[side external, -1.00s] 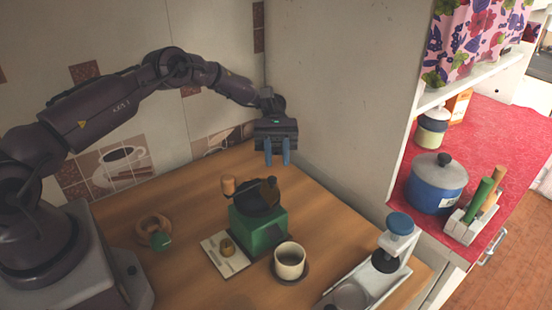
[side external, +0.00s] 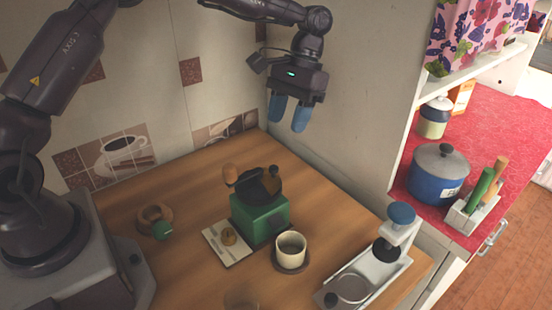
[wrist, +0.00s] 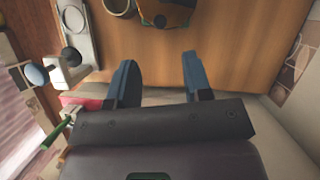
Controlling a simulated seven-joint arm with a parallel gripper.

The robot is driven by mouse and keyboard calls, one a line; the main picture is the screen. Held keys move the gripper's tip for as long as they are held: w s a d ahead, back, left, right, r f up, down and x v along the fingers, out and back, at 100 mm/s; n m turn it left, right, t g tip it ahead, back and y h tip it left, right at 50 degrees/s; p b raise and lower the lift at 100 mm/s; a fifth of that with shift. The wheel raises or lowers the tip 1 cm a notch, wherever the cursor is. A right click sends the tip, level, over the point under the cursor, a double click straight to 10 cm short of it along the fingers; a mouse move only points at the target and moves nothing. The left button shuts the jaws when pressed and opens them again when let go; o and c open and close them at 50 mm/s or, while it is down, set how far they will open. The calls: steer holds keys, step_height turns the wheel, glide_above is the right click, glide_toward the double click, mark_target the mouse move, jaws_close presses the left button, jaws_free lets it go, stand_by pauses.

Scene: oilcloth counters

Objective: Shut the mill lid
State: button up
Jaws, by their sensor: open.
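The mill (side external: 262,220) has a green body and a dark top with a crank ending in a wooden knob (side external: 230,174). It stands upright on the wooden counter. A dark brownish piece (side external: 271,181) stands up at the right of its top and may be the lid; its exact position is hard to tell. The mill is cut off at the top edge of the wrist view (wrist: 168,13). My gripper (side external: 286,124) is open and empty, high above the counter behind the mill, touching nothing. Its blue fingers are spread apart in the wrist view (wrist: 159,58).
A cup (side external: 291,246) on a dark saucer stands in front of the mill. A card (side external: 220,248) with a small brass item lies left. A wooden ring (side external: 150,214) with a green piece sits farther left. A metal press (side external: 385,252) stands right. Walls bound the counter behind.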

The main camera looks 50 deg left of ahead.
mark_target(274, 167)
steer(key=x, duration=0.9)
